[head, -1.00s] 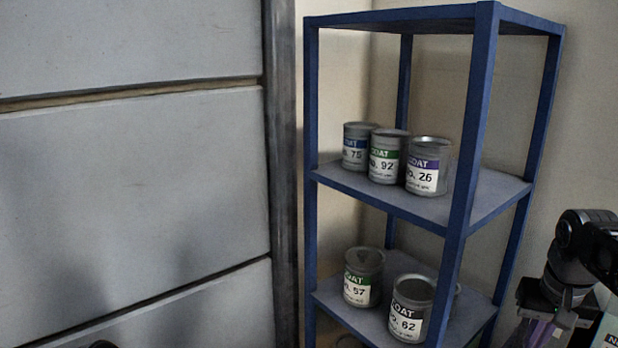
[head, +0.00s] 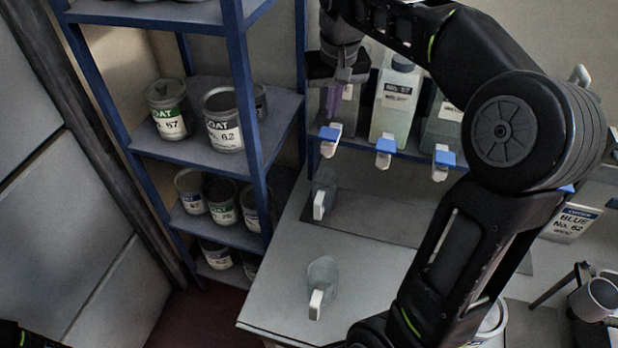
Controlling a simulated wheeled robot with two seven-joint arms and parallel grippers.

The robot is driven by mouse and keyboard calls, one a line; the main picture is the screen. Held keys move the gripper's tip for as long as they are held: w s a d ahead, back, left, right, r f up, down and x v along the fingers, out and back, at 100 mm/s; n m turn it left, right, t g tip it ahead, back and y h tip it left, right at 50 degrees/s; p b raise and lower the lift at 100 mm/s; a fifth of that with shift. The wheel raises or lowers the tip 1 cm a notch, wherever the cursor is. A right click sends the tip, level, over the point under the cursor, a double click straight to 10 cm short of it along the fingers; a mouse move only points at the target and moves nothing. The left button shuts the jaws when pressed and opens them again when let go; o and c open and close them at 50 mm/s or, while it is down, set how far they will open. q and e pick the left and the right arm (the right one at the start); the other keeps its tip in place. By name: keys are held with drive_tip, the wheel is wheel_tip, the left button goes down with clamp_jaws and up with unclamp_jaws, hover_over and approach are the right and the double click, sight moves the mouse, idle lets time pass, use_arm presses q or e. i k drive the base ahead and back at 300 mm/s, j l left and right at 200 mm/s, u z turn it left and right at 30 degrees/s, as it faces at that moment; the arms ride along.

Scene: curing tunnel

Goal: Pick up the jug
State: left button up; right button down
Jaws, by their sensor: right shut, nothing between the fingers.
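A small see-through grey jug (head: 322,272) with a white handle stands on the light grey worktop (head: 268,290), near its left part. A second see-through vessel with a white handle (head: 319,204) stands farther back, by the dark mat below the leftmost tap. My right gripper (head: 334,104) points down at the upper middle, in front of the containers behind the taps. It is shut and empty, apart from and well behind the nearer jug. My left gripper is out of view.
Blue-and-white taps (head: 385,152) line the shelf edge below large containers (head: 396,100). A blue rack (head: 236,70) with several cans stands left of the worktop. A labelled container (head: 571,222) and a grey mug-like vessel (head: 596,298) are at right. My right arm covers the worktop's middle.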

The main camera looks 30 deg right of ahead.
sight(326, 180)
drive_tip(key=k+j, duration=0.75)
drive_tip(key=j, duration=0.2)
